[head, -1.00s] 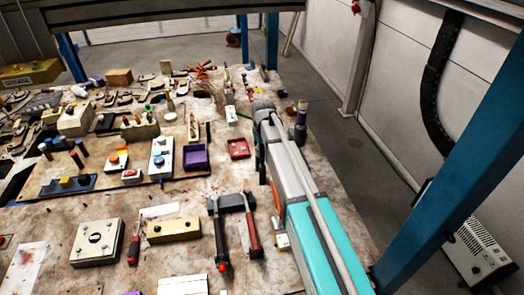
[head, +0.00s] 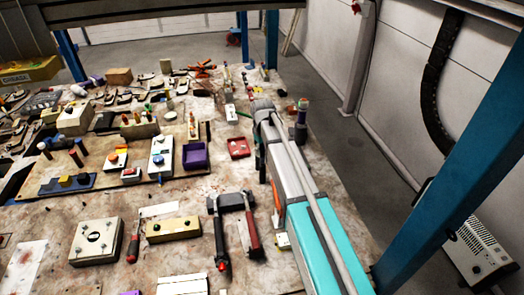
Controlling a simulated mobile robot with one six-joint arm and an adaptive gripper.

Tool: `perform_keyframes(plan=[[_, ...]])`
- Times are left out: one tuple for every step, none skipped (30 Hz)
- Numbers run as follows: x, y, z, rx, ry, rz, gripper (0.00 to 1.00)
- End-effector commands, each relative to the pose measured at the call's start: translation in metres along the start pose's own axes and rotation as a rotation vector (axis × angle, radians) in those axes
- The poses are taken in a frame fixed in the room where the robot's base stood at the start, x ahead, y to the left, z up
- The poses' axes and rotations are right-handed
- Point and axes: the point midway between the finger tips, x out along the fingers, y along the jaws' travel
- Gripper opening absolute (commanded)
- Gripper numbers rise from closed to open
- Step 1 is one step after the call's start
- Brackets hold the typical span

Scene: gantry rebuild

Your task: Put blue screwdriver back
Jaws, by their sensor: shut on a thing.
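My arm (head: 308,220), with a teal and grey link, reaches from the bottom right up to a grey joint (head: 262,106) over the right side of the workbench. My gripper cannot be made out; the arm hides the area behind it. I cannot pick out a blue screwdriver in this view. Several thin, upright tool-like things (head: 246,80) stand at the far end of the bench, too small to tell apart.
The workbench (head: 185,232) is crowded. A blue post (head: 450,170) rises at the right. Floor shows right of the bench.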

Motion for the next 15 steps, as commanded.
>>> perform_keyframes(plan=[[0.0011, 0.0000, 0.0000, 0.000, 0.000, 0.000, 0.00], [0.0014, 0.0000, 0.0000, 0.000, 0.000, 0.000, 0.00], [0.0018, 0.0000, 0.0000, 0.000, 0.000, 0.000, 0.00], [0.0021, 0.0000, 0.0000, 0.000, 0.000, 0.000, 0.00], [0.0025, 0.0000, 0.0000, 0.000, 0.000, 0.000, 0.00], [0.0029, 0.0000, 0.0000, 0.000, 0.000, 0.000, 0.00], [0.0032, 0.0000, 0.0000, 0.000, 0.000, 0.000, 0.00], [0.0035, 0.0000, 0.0000, 0.000, 0.000, 0.000, 0.00], [0.0039, 0.0000, 0.0000, 0.000, 0.000, 0.000, 0.00], [0.0042, 0.0000, 0.0000, 0.000, 0.000, 0.000, 0.00], [0.0046, 0.0000, 0.0000, 0.000, 0.000, 0.000, 0.00], [0.0050, 0.0000, 0.0000, 0.000, 0.000, 0.000, 0.00], [0.0053, 0.0000, 0.0000, 0.000, 0.000, 0.000, 0.00], [0.0056, 0.0000, 0.0000, 0.000, 0.000, 0.000, 0.00], [0.0060, 0.0000, 0.0000, 0.000, 0.000, 0.000, 0.00]])
